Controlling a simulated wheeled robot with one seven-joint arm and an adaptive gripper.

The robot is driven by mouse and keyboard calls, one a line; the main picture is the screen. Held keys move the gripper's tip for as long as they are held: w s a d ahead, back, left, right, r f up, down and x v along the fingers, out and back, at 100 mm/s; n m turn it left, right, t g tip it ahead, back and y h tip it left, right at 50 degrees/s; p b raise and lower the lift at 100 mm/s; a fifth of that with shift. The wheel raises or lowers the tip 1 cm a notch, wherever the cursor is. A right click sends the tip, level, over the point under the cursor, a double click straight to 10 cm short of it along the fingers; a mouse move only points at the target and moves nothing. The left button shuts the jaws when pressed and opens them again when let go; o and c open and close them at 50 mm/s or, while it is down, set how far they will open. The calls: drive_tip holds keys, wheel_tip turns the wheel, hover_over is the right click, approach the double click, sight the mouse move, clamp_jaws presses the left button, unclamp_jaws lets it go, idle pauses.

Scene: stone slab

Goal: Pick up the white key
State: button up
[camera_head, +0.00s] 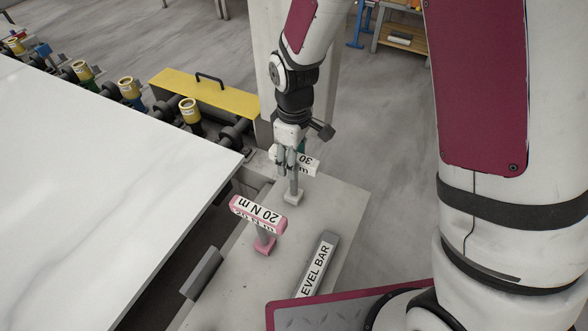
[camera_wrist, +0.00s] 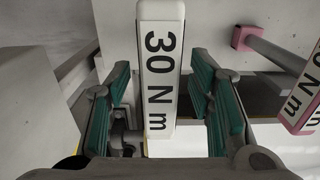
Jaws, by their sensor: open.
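The white key (camera_head: 308,165) stands upright on the pale stone block, a T shape with a white handle labelled "30 N m" and a shaft down to a small square foot. My gripper (camera_head: 288,160) is above it and hides part of the handle. In the wrist view, the white key (camera_wrist: 157,12) lies lengthwise between the green-padded fingers of my open gripper (camera_wrist: 160,95). Gaps show between the handle and both fingers. I cannot tell how far the fingers reach down beside it.
A pink key (camera_head: 257,213) marked "20 N m" stands nearby; it also shows in the wrist view (camera_wrist: 308,92). A grey level bar (camera_head: 319,262) lies to the right. The white slab (camera_head: 90,170) fills the left. A yellow cover (camera_head: 205,92) is behind.

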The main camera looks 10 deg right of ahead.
drive_tip(key=shift+f, duration=0.25)
idle(0.4)
clamp_jaws()
